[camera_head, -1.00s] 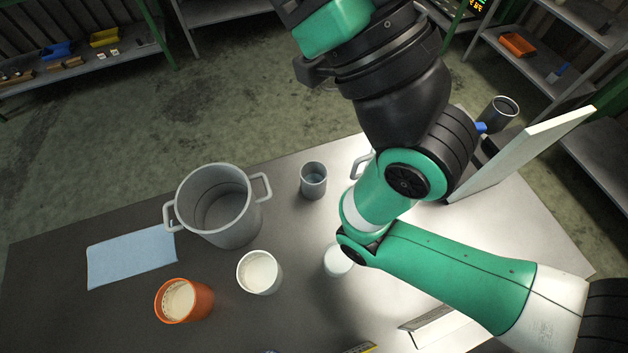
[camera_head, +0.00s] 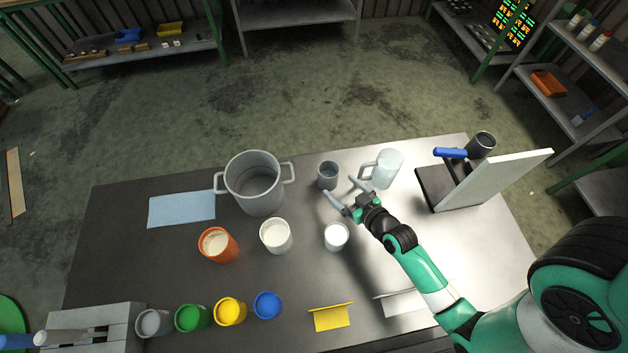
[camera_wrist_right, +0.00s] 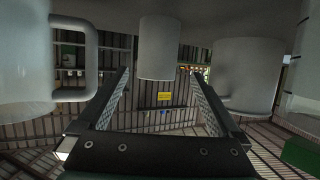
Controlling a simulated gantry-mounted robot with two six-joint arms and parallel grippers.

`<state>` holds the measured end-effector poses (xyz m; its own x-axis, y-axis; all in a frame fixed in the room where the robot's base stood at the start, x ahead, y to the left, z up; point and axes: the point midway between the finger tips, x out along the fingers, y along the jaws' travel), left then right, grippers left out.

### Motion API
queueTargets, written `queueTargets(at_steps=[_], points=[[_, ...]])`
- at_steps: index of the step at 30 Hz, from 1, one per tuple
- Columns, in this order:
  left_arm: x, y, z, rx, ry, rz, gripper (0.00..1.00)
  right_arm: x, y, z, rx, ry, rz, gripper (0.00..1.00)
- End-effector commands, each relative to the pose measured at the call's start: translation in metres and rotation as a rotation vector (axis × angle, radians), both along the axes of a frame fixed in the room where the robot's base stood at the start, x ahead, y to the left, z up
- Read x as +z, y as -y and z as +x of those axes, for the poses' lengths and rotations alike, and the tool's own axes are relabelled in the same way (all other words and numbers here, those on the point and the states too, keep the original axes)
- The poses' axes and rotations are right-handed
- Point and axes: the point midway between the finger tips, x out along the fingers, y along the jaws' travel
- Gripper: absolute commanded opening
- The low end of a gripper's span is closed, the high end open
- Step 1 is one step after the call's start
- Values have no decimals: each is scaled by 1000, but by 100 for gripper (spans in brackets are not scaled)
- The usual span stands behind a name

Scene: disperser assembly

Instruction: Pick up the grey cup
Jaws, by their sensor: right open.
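The grey cup (camera_head: 328,176) stands upright near the table's back edge, between the big grey pot and the pale jug. My right gripper (camera_head: 341,188) is open and empty, just in front of the cup, with its fingers pointing at it. In the right wrist view the cup (camera_wrist_right: 160,48) appears upside down, centred between the two spread fingers (camera_wrist_right: 160,80). No contact between fingers and cup shows. My left gripper is not in view.
The grey pot (camera_head: 254,187) is left of the cup, and the pale jug (camera_head: 386,170) is close on its right. White cups (camera_head: 276,237) (camera_head: 336,237) and an orange cup (camera_head: 217,246) stand in front. A stand with a white board (camera_head: 495,182) is at right.

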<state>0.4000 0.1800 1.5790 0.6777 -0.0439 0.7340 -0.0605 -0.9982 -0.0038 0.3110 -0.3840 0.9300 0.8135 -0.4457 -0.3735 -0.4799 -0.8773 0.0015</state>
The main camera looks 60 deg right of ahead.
Motion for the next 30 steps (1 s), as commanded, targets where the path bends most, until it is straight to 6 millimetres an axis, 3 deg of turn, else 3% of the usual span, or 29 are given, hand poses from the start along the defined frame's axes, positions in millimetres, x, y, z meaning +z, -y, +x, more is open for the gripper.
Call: queueTargets(at_steps=[5, 15, 22, 30], points=[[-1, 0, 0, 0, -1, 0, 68, -8, 0, -4, -8, -11, 7, 100], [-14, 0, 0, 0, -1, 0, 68, -30, 25, 42, -6, -9, 7, 100], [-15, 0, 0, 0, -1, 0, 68, -33, 30, 49, -6, -10, 7, 100], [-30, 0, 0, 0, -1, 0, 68, -49, 51, 83, -6, -11, 8, 100]])
